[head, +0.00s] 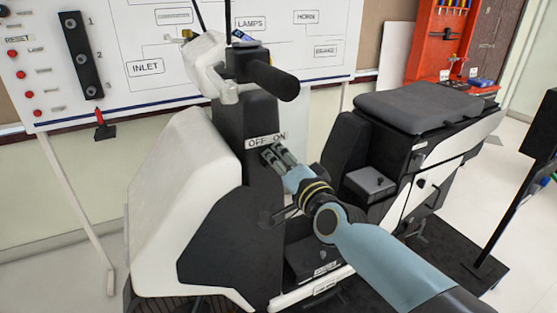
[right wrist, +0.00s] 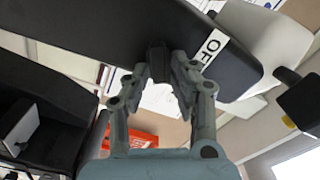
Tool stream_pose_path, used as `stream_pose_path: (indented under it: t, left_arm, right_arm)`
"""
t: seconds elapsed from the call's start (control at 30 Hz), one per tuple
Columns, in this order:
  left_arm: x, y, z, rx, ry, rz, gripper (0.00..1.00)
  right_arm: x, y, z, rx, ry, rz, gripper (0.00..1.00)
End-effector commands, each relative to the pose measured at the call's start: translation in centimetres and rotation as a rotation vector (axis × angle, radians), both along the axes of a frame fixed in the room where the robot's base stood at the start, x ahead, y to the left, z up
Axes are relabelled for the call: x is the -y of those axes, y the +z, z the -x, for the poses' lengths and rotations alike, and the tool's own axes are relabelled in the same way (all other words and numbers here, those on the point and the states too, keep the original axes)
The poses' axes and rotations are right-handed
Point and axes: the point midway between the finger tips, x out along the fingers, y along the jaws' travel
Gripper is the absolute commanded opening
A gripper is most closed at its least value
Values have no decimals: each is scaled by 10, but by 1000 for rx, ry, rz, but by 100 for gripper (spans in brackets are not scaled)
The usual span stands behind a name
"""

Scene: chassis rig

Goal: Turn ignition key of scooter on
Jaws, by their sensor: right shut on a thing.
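The scooter (head: 165,190) stands in the middle of the head view, its white and black front shield facing left. A white OFF–ON label (head: 264,140) sits on the dark steering column panel; its OFF end (right wrist: 211,48) also shows in the right wrist view. My right gripper (head: 272,155) is just below the label, its fingers reaching to the panel. In the right wrist view, its fingertips (right wrist: 160,68) close on the dark ignition key (right wrist: 157,57) at the panel. The fingers hide the key in the head view. My left gripper is not in view.
The black handlebar grip (head: 271,80) juts out above the label. The scooter seat (head: 425,105) is at the right. A white board (head: 200,60) with labels such as LAMPS and HORN stands behind. A red tool rack (head: 440,45) is at the back right.

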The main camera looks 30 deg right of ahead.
Motion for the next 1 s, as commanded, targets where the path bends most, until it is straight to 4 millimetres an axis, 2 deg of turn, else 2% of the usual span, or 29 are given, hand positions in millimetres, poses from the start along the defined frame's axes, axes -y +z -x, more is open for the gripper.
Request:
stream_pose_path:
  t: [0.27, 0.3, 0.4, 0.63, 0.77, 1.0]
  left_arm:
    - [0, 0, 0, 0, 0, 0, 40]
    - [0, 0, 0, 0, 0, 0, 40]
    - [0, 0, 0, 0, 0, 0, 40]
    - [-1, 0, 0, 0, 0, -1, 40]
    - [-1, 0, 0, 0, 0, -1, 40]
    - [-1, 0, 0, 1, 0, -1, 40]
  right_arm:
    - [0, -3, 1, -6, 0, 0, 0]
    - [0, -3, 1, -6, 0, 0, 26]
    - [0, -3, 1, -5, 1, 0, 37]
    - [0, -1, 1, -3, 1, 0, 37]
    - [0, -2, 10, -4, 0, -1, 37]
    - [-3, -3, 59, -6, 0, 0, 37]
